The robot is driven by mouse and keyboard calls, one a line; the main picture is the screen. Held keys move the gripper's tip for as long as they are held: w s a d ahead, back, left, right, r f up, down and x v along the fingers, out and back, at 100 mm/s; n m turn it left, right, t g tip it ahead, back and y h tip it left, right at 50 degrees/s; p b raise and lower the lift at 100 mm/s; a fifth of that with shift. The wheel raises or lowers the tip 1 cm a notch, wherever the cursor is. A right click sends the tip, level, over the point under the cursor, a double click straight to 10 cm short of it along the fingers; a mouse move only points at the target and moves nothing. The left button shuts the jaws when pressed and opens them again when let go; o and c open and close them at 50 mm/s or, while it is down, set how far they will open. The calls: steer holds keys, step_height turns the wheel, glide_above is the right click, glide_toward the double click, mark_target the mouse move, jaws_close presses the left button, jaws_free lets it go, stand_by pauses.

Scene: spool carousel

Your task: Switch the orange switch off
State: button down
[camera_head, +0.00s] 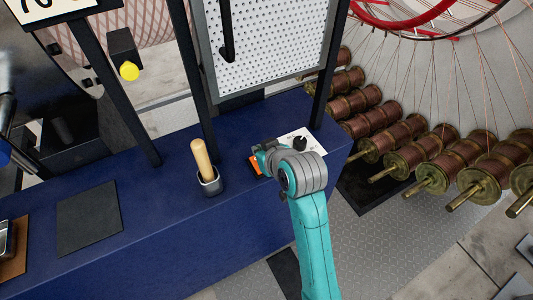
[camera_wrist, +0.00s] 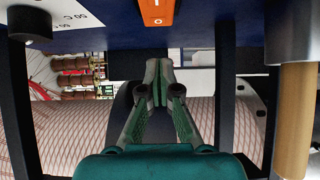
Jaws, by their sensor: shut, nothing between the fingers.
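The orange switch (camera_wrist: 157,10) is at the top edge of the wrist view, cut off there, with white I and O marks on its face. In the head view a small part of the orange switch (camera_head: 255,166) shows on the blue bench, mostly hidden by my gripper (camera_head: 266,157). My gripper (camera_wrist: 158,84) is shut and empty, its fingertips pointing toward the bench edge below the switch in the wrist view. I cannot tell whether the fingertips touch anything, or which side of the switch is pressed in.
A black knob (camera_head: 300,143) on a white plate sits right of my gripper. The blue bench (camera_head: 150,215) carries black posts and a white perforated panel (camera_head: 270,40). Several copper-coloured spools (camera_head: 405,160) are at right.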

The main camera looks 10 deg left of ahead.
steer(key=shift+w+a+f, duration=0.15)
steer(key=shift+w+f, duration=0.05)
steer(key=shift+f, duration=0.9)
steer(key=shift+w+a+f, duration=0.15)
steer(key=shift+w+f, duration=0.05)
steer(key=shift+f, duration=0.85)
steer(key=shift+w+f+g, duration=0.1)
steer(key=shift+f+g, duration=0.05)
steer(key=shift+g, duration=0.15)
steer(key=shift+s+d+f, duration=0.2)
steer(key=shift+s+d, duration=0.25)
steer(key=shift+s, duration=0.3)
